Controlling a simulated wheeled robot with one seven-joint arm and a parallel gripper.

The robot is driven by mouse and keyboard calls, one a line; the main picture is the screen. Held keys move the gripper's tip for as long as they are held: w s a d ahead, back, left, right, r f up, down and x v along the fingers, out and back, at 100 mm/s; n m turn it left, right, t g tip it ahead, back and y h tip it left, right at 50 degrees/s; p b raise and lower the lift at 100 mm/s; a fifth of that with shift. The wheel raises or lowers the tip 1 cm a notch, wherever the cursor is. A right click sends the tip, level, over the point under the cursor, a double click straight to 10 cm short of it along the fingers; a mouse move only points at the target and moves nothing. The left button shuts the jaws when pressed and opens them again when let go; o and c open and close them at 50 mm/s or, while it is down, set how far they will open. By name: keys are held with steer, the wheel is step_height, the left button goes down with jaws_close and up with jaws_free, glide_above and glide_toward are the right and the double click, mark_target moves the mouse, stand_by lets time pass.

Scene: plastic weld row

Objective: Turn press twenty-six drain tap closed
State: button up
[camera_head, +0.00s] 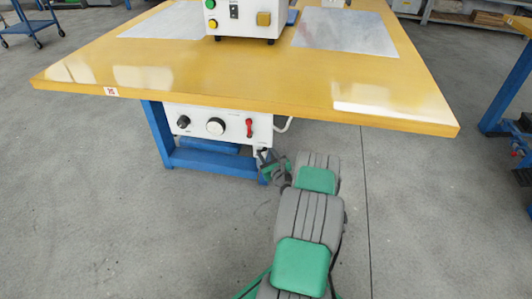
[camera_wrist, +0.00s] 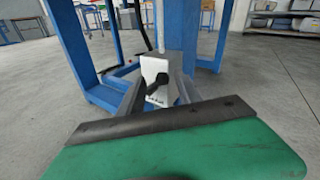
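In the wrist view a black handle (camera_wrist: 157,84), which looks like the drain tap, shows against a white panel end (camera_wrist: 154,67). My gripper (camera_wrist: 158,90) is open, with one grey finger on each side of the handle. I cannot tell whether a finger touches it. In the head view my gripper (camera_head: 268,163) is low beside the right end of the white control panel (camera_head: 205,113) under the table. The tap is not clearly visible there. The panel front carries a black knob (camera_head: 183,121), a round dial (camera_head: 215,126) and a red lever (camera_head: 249,128).
The yellow table (camera_head: 250,85) overhangs the panel, and its blue frame (camera_head: 160,140) stands close to my gripper. A white press box (camera_head: 245,20) is on top. A white bent pipe (camera_head: 284,124) is right of the panel.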

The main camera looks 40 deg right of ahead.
steer(key=shift+o, duration=0.8)
steer(key=p+v, duration=0.2)
steer(key=v, duration=0.5)
steer(key=shift+s+a+p, duration=0.15)
steer(key=shift+s+p, duration=0.2)
steer(key=shift+s, duration=0.05)
